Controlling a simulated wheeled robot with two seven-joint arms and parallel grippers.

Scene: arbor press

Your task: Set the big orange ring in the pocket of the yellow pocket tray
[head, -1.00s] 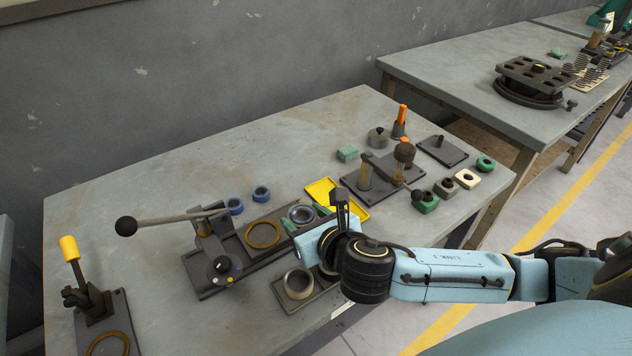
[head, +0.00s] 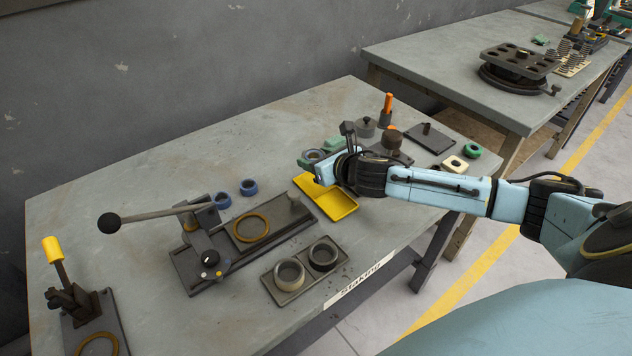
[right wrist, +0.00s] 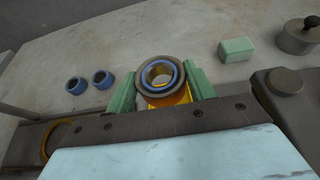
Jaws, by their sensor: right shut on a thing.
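My right gripper (head: 312,162) is shut on a round grey ring with a blue ring inside it, a ring assembly (right wrist: 160,76). Its green fingers flank it on both sides in the right wrist view. Orange shows just below the held ring there; whether it is part of it or the tray beyond, I cannot tell. The yellow pocket tray (head: 340,207) lies on the bench under and beside the gripper, partly hidden by it; the held ring is above its far left end. A large orange-brown ring (head: 251,228) lies on the press base. My left gripper is not in view.
A press with a long lever (head: 160,213) stands left of the tray. A grey two-pocket tray (head: 302,270) holds a grey and a black ring near the front edge. Two blue rings (head: 249,187) lie behind the press. A fixture (head: 392,140) and small blocks stand at the right.

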